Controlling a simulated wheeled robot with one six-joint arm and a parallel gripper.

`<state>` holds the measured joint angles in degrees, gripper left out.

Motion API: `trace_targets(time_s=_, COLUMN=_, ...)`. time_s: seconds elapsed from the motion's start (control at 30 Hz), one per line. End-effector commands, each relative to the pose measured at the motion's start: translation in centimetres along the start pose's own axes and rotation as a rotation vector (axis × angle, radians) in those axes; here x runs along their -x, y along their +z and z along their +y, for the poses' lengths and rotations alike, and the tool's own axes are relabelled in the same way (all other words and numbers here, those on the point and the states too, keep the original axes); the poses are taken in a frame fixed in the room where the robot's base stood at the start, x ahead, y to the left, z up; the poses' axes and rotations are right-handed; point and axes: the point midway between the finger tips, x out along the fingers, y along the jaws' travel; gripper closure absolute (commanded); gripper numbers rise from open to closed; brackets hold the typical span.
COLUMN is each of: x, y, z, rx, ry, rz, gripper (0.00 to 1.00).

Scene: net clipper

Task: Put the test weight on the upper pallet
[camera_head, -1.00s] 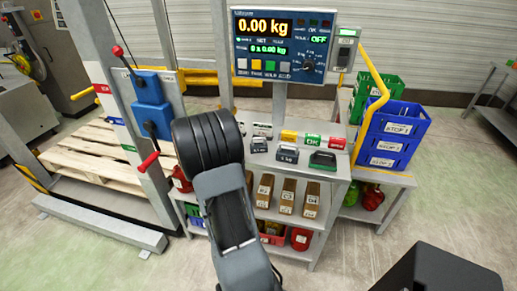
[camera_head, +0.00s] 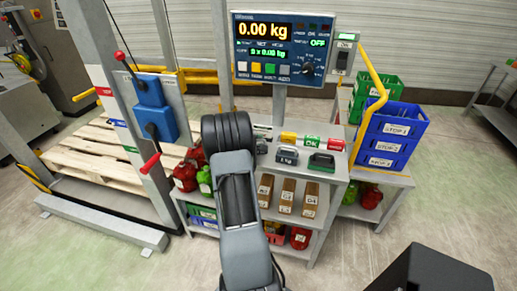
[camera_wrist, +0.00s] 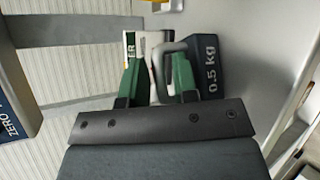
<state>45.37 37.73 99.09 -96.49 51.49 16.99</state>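Dark block weights with handles stand on the scale bench. The 0.5 kg weight (camera_wrist: 208,68) is close in the wrist view, its grey handle loop near my fingertips. My gripper (camera_wrist: 158,76) has two green fingers, spread apart, with the handle at or just beyond the gap; I cannot tell whether they touch it. In the head view my arm hides the gripper and partly covers that weight (camera_head: 261,146). The 1 kg weight (camera_head: 288,156) and a green-topped weight (camera_head: 322,161) stand to its right. The upper pallet (camera_head: 95,150) is wooden, at the left.
The scale display (camera_head: 283,48) reads 0.00 kg above the bench. A lift frame with a blue box (camera_head: 155,108) and red-knobbed levers stands between pallets and bench. Blue crates (camera_head: 388,140) stand right. Open floor lies in front.

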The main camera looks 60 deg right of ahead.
Motion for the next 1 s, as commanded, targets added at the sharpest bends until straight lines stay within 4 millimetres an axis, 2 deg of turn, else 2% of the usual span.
trace_targets(time_s=0.3, x=-0.45, y=-0.02, z=-0.02, rx=0.001, ry=0.001, rz=0.000, gripper=0.73)
trace_targets(time_s=0.6, x=-0.43, y=-0.02, z=-0.01, rx=0.000, ry=0.001, rz=0.000, gripper=1.00)
trace_targets(time_s=1.0, x=-0.41, y=-0.01, z=0.02, rx=0.000, ry=0.001, rz=0.000, gripper=1.00)
